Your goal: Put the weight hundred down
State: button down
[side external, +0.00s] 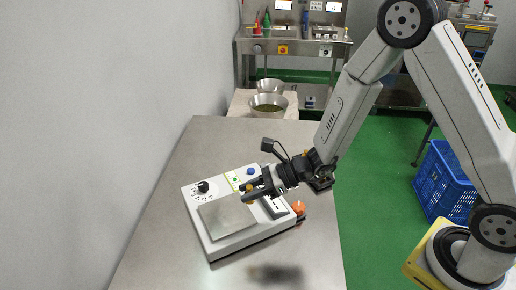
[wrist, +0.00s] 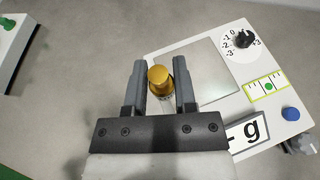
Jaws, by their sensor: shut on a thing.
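The hundred weight (wrist: 159,78) is a small brass cylinder with a knobbed top, seen in the wrist view between my gripper's fingers (wrist: 155,82). My gripper (side external: 247,194) is shut on it in the side view, above the scale near its plate. The scale (side external: 215,188) is a white box with a square steel weighing plate (side external: 228,221); the plate also shows in the wrist view (wrist: 205,72). The weight's lower part is hidden by the fingers, and I cannot tell whether it touches anything.
The scale has a black knob (wrist: 243,39), a blue button (wrist: 290,114) and a display (wrist: 250,132). An orange object (side external: 298,208) is at its right side. A green-and-white item (wrist: 15,45) lies at the wrist view's upper left. Bare steel table (side external: 200,140) lies behind the scale.

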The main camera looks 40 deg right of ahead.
send_over(227, 214)
jog(key=f, duration=0.6)
jog(key=shift+s+f, duration=0.2)
jog(key=shift+f, duration=0.15)
jog(key=shift+w+f, duration=0.25)
jog(key=shift+f, duration=1.6)
jog(key=shift+f, duration=0.1)
jog(key=shift+c, duration=2.1)
grip_release()
